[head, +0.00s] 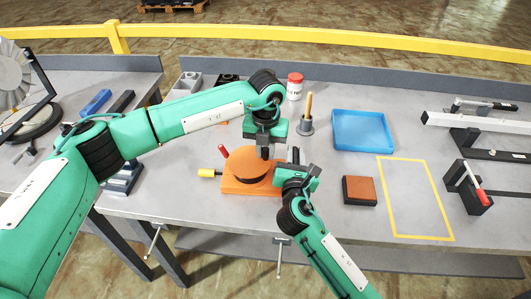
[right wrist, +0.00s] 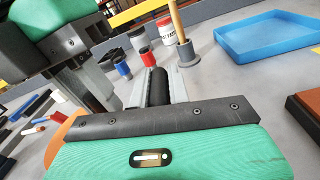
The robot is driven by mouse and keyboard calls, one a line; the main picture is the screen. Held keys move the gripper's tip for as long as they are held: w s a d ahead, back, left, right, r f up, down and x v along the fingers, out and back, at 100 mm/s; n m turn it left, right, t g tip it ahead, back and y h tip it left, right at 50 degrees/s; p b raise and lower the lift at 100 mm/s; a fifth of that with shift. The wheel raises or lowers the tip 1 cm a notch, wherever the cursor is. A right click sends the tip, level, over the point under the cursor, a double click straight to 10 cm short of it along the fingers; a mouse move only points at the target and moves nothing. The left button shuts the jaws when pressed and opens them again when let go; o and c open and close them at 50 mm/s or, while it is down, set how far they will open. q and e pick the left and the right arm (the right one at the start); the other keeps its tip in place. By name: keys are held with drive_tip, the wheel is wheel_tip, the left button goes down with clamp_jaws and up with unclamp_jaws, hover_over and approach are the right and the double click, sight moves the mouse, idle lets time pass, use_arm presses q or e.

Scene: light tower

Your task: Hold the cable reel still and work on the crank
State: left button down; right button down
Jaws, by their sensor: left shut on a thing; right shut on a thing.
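The orange cable reel (head: 246,166) sits on an orange base (head: 235,187) on the grey table in the head view. My right gripper (head: 294,162) is at the reel's right side. In the right wrist view its fingers (right wrist: 160,88) are shut around an upright black cylindrical grip (right wrist: 158,88), which looks like the crank handle.
A blue tray (head: 362,132), a brown-topped block (head: 359,190) and a yellow taped rectangle (head: 386,196) lie to the right. A grey holder with a wooden handle (head: 306,125) and a red-lidded jar (head: 295,87) stand behind. The taped area is clear.

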use_arm(q)
drive_tip(key=shift+w+a+n, duration=0.15)
drive_tip(key=shift+w+n, duration=0.25)
drive_tip(key=shift+n, duration=0.5)
drive_tip(key=shift+w+a+n, duration=0.1)
drive_tip(key=shift+w+n, duration=0.25)
drive_tip(key=shift+n, duration=0.55)
drive_tip(key=c, duration=1.3)
unclamp_jaws()
wheel_tip(320, 180, up, 12)
drive_tip(key=shift+r, duration=0.1)
use_arm(e)
drive_tip(key=c, duration=1.2)
unclamp_jaws()
drive_tip(key=shift+c, duration=0.2)
drive_tip(key=shift+s, duration=0.1)
